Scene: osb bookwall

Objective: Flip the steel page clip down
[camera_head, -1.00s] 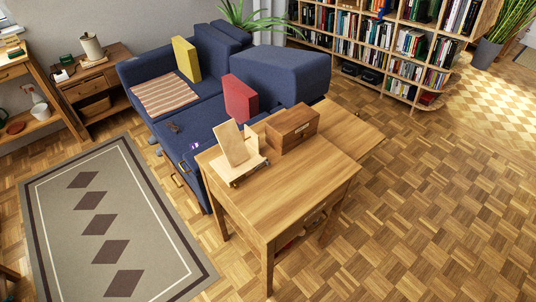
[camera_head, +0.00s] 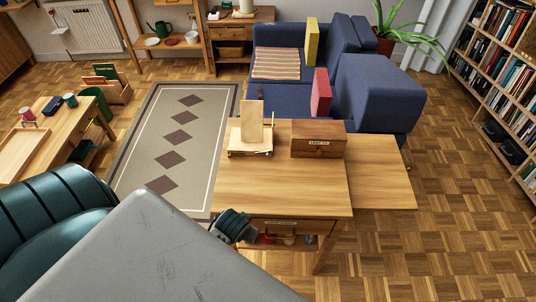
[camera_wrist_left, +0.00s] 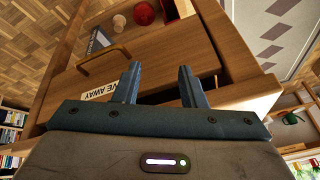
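A light wooden book stand (camera_head: 252,126) with an upright tilted panel stands on the back left of the wooden table (camera_head: 276,192). The steel page clip is too small to make out, so its position cannot be told. My left gripper (camera_wrist_left: 160,66) shows in the left wrist view with its two fingers apart and nothing between them. It is at the table's drawer front with the label GIVE AWAY (camera_wrist_left: 100,90), low and in front of the tabletop, away from the stand. In the head view its dark end (camera_head: 234,226) is at the table's front left corner. My right gripper is not in view.
A brown wooden box (camera_head: 318,138) with a label sits right of the stand. The front of the tabletop is bare. A blue sofa (camera_head: 375,90) stands behind the table, a rug (camera_head: 150,150) lies to the left, and bookshelves (camera_head: 497,90) stand at the right.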

